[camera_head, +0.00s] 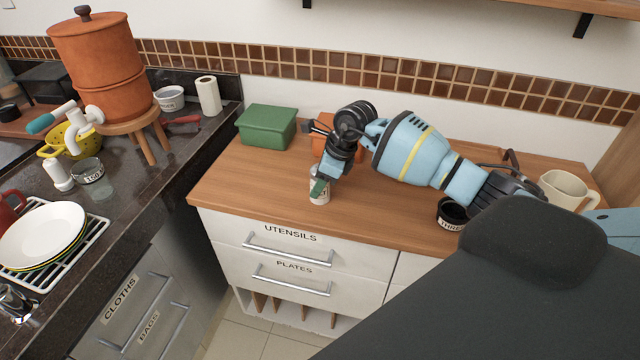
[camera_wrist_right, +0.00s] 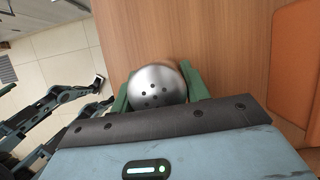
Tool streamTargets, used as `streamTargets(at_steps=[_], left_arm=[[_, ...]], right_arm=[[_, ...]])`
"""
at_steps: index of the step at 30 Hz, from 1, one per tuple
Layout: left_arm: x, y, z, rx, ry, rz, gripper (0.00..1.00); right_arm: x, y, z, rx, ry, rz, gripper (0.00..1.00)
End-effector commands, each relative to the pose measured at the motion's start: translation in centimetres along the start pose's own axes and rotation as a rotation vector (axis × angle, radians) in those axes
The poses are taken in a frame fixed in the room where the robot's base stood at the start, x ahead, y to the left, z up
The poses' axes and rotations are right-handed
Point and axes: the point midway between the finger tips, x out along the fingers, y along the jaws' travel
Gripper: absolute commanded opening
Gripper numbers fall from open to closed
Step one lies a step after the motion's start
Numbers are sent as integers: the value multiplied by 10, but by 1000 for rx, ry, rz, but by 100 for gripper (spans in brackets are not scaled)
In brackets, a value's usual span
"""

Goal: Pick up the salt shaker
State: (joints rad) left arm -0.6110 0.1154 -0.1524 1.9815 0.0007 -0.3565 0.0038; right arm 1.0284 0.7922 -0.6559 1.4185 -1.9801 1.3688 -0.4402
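The salt shaker (camera_head: 319,197) is a small white-labelled container near the front of the wooden counter (camera_head: 230,192), above the utensils drawer. It looks upright and seems to rest on the counter. In the right wrist view its round metal top with dark holes (camera_wrist_right: 157,86) lies between the green fingers. My right gripper (camera_head: 320,186) reaches down onto the shaker, one green finger covering part of its label. In the wrist view the fingers (camera_wrist_right: 160,92) lie close against both sides of the shaker, with no clear gap.
A green box (camera_head: 266,127) stands left of the gripper; an orange container (camera_head: 322,148) is just behind it. A dark labelled jar (camera_head: 452,213) and a cream jug (camera_head: 566,190) stand to the right. Counter left of the shaker is clear.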

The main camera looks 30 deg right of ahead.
Motion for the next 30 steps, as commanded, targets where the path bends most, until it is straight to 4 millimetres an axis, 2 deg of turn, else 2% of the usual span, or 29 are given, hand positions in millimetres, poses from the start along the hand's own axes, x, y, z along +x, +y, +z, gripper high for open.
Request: streamTargets(at_steps=[1, 4, 5, 17, 25, 30], left_arm=[[0, 0, 0, 0, 0, 0, 89], [0, 0, 0, 0, 0, 0, 89], [0, 0, 0, 0, -1, 0, 89], [0, 0, 2, -1, -5, 0, 89], [2, 1, 10, -3, -19, 2, 89], [1, 1, 8, -2, -15, 1, 89]], right_arm=[[0, 0, 0, 0, 0, 0, 33], [0, 0, 0, 0, 0, 0, 20], [-1, 0, 0, 0, -1, -1, 20], [-8, -1, 4, -1, -3, -2, 19], [-35, -1, 15, -2, -2, -3, 19], [-44, 13, -7, -2, 3, -2, 19]])
